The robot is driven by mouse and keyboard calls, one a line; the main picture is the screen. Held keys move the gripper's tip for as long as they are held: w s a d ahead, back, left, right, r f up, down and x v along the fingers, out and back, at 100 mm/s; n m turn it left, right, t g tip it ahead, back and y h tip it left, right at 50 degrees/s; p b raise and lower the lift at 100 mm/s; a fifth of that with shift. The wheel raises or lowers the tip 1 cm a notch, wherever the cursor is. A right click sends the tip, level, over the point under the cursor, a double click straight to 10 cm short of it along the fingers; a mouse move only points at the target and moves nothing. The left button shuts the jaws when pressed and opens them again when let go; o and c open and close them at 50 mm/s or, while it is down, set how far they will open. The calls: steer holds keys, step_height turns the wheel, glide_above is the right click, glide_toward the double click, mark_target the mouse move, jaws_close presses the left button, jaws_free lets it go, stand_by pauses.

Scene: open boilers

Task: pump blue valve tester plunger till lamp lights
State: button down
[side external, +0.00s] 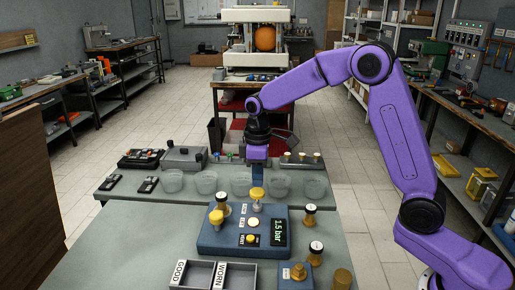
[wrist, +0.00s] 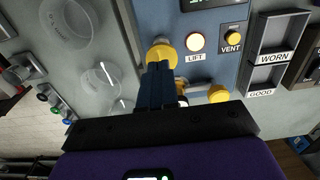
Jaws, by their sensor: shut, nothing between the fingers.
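The blue valve tester (side external: 215,241) stands on the bench; its display (side external: 279,232) reads 1.5 bar. A yellow plunger knob (side external: 257,192) rises at its far edge and also shows in the wrist view (wrist: 161,50). My gripper (side external: 257,177) is shut and empty, pointing down right over this knob; I cannot tell whether it touches. The round lamp (side external: 253,222) looks pale cream; in the wrist view it (wrist: 195,41) sits above a LIFT label. A yellow VENT button (side external: 250,239) is near it. Another yellow knob (side external: 216,216) is at the tester's left.
Grey trays marked GOOD (side external: 193,275) and WORN (side external: 236,276) lie in front. Brass valves with pale tops stand at the right (side external: 310,214) and front right (side external: 315,252). Several clear cups (side external: 241,184) line the bench behind. A small blue block (side external: 295,275) stands at the front right.

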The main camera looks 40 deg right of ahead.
mark_target(258, 192)
step_height(258, 192, up, 10)
stand_by(0.3)
stand_by(1.2)
steer(key=s+a+f+n, duration=0.1)
steer(key=s+a, duration=0.1)
steer(key=s, duration=0.6)
steer(key=s+a+f+n, duration=0.1)
steer(key=s+f, duration=0.1)
steer(key=s, duration=0.5)
steer(key=s+d+f, duration=0.2)
steer(key=s+d, duration=0.1)
steer(key=s, duration=0.6)
steer(key=s+d+f+n, duration=0.1)
steer(key=s+d+f, duration=0.1)
steer(key=s, duration=0.8)
steer(key=shift+d+f+n, duration=0.3)
steer(key=shift+d+f, duration=0.1)
steer(key=shift+f, duration=0.2)
